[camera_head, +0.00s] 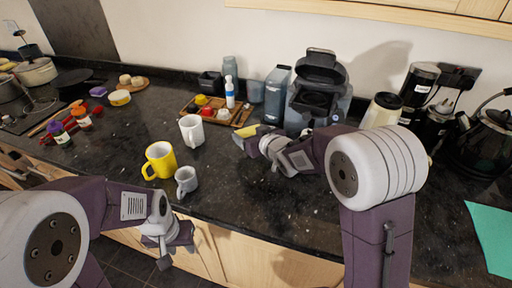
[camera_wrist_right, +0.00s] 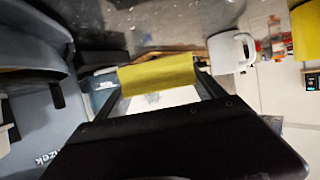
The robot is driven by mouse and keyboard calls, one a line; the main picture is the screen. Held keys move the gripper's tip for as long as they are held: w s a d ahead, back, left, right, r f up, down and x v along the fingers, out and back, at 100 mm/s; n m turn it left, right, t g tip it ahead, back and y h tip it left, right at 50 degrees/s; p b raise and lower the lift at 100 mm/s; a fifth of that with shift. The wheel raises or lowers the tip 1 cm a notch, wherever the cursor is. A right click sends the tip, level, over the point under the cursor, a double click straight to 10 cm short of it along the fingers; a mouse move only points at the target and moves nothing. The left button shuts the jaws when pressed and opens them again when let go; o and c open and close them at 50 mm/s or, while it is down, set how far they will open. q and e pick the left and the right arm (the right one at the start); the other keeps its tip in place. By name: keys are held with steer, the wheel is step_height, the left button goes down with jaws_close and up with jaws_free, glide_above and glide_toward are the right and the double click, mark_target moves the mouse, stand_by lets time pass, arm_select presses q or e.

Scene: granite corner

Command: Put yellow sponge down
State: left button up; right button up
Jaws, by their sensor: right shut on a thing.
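My right gripper (camera_head: 247,138) is shut on the yellow sponge (camera_head: 251,130), just left of the black coffee machine. In the right wrist view the sponge (camera_wrist_right: 158,74) spans the gap between the fingers, with its yellow side showing. It looks held above the dark counter, but I cannot tell exactly how high. My left gripper (camera_head: 170,252) hangs in front of the counter's front edge, away from the sponge. No object shows in it, and its opening is unclear.
A wooden tray (camera_head: 239,121) with small items lies behind the right gripper. A white mug (camera_head: 192,131), a yellow mug (camera_head: 160,161) and a grey mug (camera_head: 186,180) stand to the left. The coffee machine (camera_head: 318,85) stands close on the right. Dark counter (camera_head: 240,190) is clear in front.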

steer(key=shift+f, duration=0.5)
step_height(320, 180, down, 3)
steer(key=shift+s+f+b, duration=0.1)
steer(key=shift+f+b, duration=0.1)
steer(key=shift+b, duration=0.25)
steer(key=shift+w+f, duration=0.15)
steer(key=shift+w, duration=0.05)
steer(key=shift+s+f, duration=0.1)
steer(key=shift+s, duration=0.05)
steer(key=o, duration=1.3)
